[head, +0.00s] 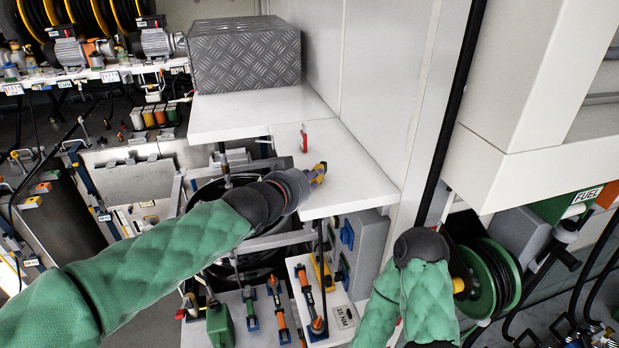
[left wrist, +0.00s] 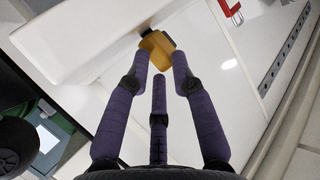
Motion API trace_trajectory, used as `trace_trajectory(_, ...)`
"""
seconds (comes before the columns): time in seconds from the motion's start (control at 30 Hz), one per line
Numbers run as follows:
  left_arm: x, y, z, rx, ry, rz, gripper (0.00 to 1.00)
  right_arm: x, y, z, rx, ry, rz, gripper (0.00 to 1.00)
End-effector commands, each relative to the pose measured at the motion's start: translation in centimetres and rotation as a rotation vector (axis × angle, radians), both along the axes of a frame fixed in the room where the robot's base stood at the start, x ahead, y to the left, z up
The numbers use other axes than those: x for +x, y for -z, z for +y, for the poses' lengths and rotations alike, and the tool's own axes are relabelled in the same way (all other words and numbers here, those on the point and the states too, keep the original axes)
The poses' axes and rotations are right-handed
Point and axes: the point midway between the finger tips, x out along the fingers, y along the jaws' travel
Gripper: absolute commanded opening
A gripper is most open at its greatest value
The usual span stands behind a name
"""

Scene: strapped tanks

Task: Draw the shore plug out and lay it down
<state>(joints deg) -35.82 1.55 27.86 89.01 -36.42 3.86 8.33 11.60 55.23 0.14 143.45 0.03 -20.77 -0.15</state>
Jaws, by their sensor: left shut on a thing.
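The shore plug appears to be the yellow piece with a dark end in my left gripper (head: 312,178). In the head view the plug (head: 320,168) shows at the fingertips, over the white shelf (head: 358,178). In the left wrist view the purple fingers of my left gripper (left wrist: 161,62) are closed around the rear of the plug (left wrist: 157,44), whose dark end points away from the hand. I cannot tell whether the plug touches the shelf. Blue sockets (head: 347,235) sit on a grey box below the shelf. My right arm shows, but its gripper is not in view.
A red clip-like item (head: 303,139) stands on the shelf behind the plug. A grey checker-plate box (head: 245,58) stands on the upper shelf (head: 258,114). The shelf right of the plug is clear. A green hose reel (head: 492,278) is at the lower right.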

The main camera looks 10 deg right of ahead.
Motion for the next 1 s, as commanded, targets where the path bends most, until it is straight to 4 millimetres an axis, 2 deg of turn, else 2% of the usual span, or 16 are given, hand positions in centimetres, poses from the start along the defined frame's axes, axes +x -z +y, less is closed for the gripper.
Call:
trace_trajectory(0.33, 0.0, 0.1, 0.0, -0.001, 0.0, -0.001, 0.0, 0.0, 0.1, 0.0, 0.0, 0.0, -0.001, 0.4)
trace_trajectory(0.37, 0.0, 0.1, 0.0, -0.001, 0.0, -0.001, 0.33, 0.0, 0.1, 0.0, 0.0, 0.0, -0.001, 0.4)
trace_trajectory(0.43, 0.0, 0.1, 0.0, -0.001, 0.0, -0.001, 0.52, 0.0, 0.1, 0.0, 0.0, 0.0, -0.001, 0.4)
trace_trajectory(0.8, -0.1, 0.2, 0.0, 0.001, 0.001, 0.002, 0.52, 0.0, 0.1, 0.0, 0.0, 0.0, -0.001, 0.4)
trace_trajectory(1.0, -1.4, -0.5, 1.3, 0.0, 0.0, 0.0, 0.52, 0.0, 0.1, 0.0, 0.0, 0.0, -0.001, 0.4)
